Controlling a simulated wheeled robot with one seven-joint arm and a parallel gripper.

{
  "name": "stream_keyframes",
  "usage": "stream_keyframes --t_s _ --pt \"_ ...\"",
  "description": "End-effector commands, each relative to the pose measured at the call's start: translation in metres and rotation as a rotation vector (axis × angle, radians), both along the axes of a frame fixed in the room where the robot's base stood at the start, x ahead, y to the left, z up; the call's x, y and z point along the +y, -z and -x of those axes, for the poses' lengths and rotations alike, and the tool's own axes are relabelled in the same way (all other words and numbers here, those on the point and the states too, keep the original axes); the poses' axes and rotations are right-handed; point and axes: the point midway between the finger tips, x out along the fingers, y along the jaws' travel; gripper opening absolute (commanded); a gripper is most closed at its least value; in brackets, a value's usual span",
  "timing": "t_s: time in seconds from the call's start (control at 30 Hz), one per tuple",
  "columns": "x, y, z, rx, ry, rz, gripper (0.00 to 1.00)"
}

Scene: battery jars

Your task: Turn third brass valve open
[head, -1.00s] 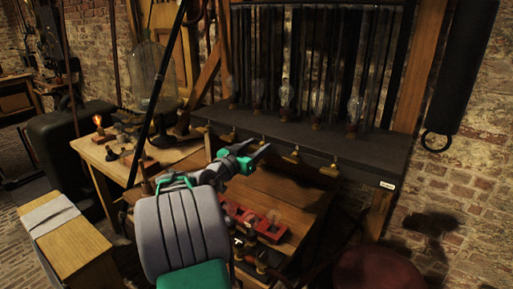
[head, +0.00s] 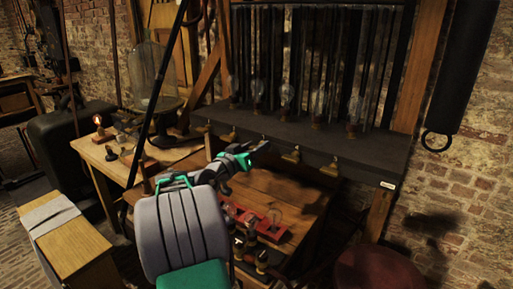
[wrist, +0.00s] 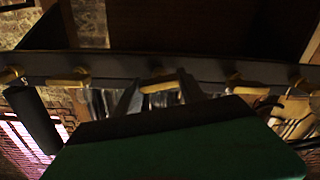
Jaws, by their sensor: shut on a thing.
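Several brass valves line the front edge of the dark shelf (head: 300,137). The third brass valve (wrist: 158,87) is the middle one of the row in the wrist view, between my two fingers, with its handle lying across. In the head view it is mostly hidden by my gripper (head: 264,148), which is shut on it. Neighbouring valves (head: 229,135) and (head: 291,155) stand clear of the fingers on either side, and another valve (head: 330,168) is at the right end.
Glass bulbs and tall tubes stand on the shelf above the valves. Below is a wooden desk (head: 285,190) with a red tray (head: 272,236) of small parts. A side table (head: 165,155) with a glass bell jar (head: 150,75) is at left, a red round stool (head: 378,270) at lower right.

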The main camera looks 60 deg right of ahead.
Motion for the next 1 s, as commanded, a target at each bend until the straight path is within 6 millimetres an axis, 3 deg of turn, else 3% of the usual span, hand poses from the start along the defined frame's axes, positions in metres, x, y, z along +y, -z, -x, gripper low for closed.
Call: stream_keyframes --t_s 1.0 --pt "-0.0004 -0.0003 -0.0034 0.950 0.000 -0.151 0.07"
